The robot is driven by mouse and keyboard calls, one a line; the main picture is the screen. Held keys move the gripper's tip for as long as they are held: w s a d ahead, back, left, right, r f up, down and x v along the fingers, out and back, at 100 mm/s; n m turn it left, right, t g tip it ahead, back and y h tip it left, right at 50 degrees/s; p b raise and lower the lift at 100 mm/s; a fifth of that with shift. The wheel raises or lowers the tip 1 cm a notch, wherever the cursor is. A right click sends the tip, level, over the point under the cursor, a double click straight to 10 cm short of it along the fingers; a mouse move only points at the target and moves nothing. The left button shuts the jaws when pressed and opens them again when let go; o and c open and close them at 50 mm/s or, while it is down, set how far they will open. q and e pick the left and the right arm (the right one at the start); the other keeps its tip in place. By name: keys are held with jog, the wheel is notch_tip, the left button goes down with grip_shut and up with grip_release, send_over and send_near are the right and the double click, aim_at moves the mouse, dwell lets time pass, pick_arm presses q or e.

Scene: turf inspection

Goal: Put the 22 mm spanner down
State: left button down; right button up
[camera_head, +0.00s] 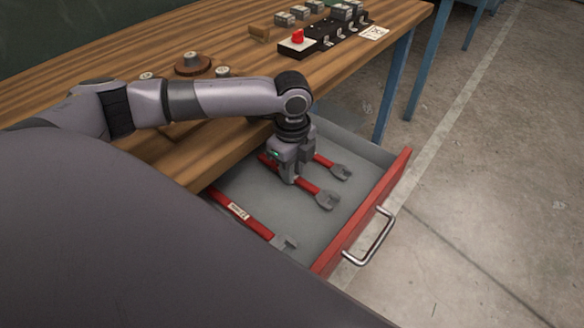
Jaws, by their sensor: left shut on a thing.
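An open drawer (347,222) with a grey inside and a red front holds three red-handled spanners with grey heads. My left gripper (289,178) reaches down into it, shut on the handle of the middle spanner (310,187). That spanner's head points toward the drawer front. I cannot tell whether it touches the drawer floor. A second spanner (325,161) lies just beyond it, partly hidden by the gripper. A third spanner (245,215), with a white label, lies nearer, apart from the gripper. The sizes are too small to read. My right gripper is out of view.
The wooden workbench (225,45) stands above the drawer; my left arm passes over it. Its edge is close beside the gripper. A black block with a red part (298,42) and several small metal pieces sit at its back. The drawer's metal handle (374,240) sticks out in front.

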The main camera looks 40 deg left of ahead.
pick_arm(q)
jog(key=c, duration=1)
grip_release()
notch_tip(320, 180, up, 12)
jog(key=shift+r+p, duration=0.1)
jog(key=shift+p, duration=0.85)
